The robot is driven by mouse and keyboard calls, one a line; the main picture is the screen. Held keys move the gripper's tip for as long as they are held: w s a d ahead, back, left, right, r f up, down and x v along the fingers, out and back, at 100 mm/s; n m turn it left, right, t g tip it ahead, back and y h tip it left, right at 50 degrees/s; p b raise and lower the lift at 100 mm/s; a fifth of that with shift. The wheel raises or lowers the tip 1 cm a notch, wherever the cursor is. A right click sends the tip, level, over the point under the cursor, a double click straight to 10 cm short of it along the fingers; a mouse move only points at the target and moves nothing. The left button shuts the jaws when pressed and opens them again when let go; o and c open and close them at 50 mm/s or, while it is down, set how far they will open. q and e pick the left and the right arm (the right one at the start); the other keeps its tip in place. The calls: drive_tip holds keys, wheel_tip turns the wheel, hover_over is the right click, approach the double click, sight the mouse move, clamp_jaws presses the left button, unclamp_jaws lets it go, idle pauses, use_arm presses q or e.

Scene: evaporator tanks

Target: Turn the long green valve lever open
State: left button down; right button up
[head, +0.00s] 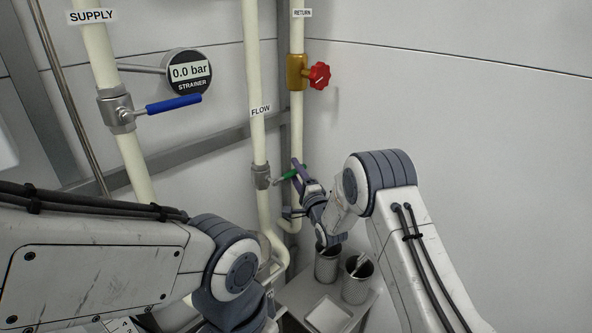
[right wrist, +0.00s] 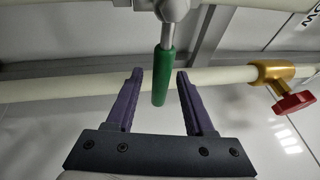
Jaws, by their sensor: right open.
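The green valve lever (head: 287,175) sticks out to the right from a grey valve (head: 262,177) on the pipe labelled FLOW, across the line of that pipe. My right gripper (head: 293,189) is at the lever's outer end, partly hiding it. In the right wrist view the green lever (right wrist: 163,72) reaches down between the two purple fingers of the open right gripper (right wrist: 160,74). A gap shows on both sides of the lever, so the fingers look apart from it. My left arm shows at lower left, but its gripper is not visible.
The RETURN pipe runs close behind the lever, with a red knob (head: 319,75) on a brass valve (head: 296,72). Metal cups (head: 357,285) stand below my right gripper.

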drive_tip(key=shift+w+a, duration=0.1)
drive_tip(key=shift+w, duration=0.05)
clamp_jaws()
idle(1.4)
